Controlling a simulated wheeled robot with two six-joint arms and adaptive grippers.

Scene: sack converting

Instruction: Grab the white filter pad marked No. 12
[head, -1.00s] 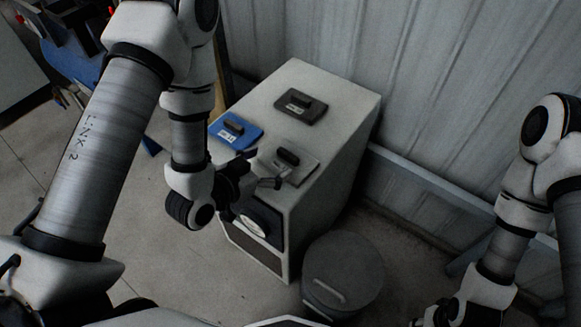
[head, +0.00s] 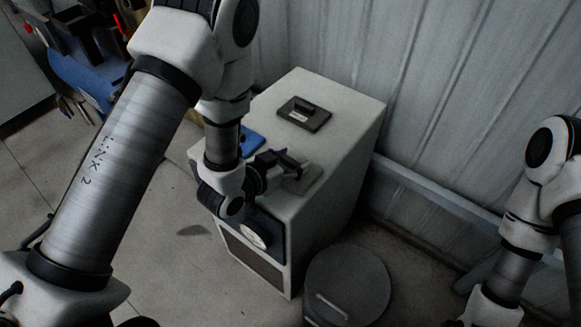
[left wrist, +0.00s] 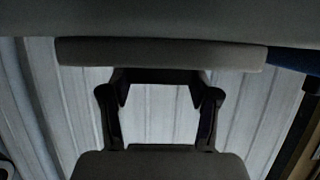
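The white filter pad (head: 304,183) lies on top of the light cabinet, near its front edge, with a dark handle on it. Its marking cannot be read. My left gripper (head: 283,164) is at the pad's handle and partly covers the pad. In the left wrist view the pad's pale edge (left wrist: 80,52) crosses the top, and its dark handle (left wrist: 160,76) shows beyond or between the spread fingers of the left gripper (left wrist: 160,100). The fingers look open, with no clear grip. My right arm runs out of the bottom right; its gripper is not visible.
A blue pad (head: 254,142), mostly behind my left arm, and a dark pad (head: 304,114) lie on the cabinet (head: 345,112). A round grey lidded bin (head: 352,275) stands in front on the right. A corrugated wall (head: 430,80) rises behind.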

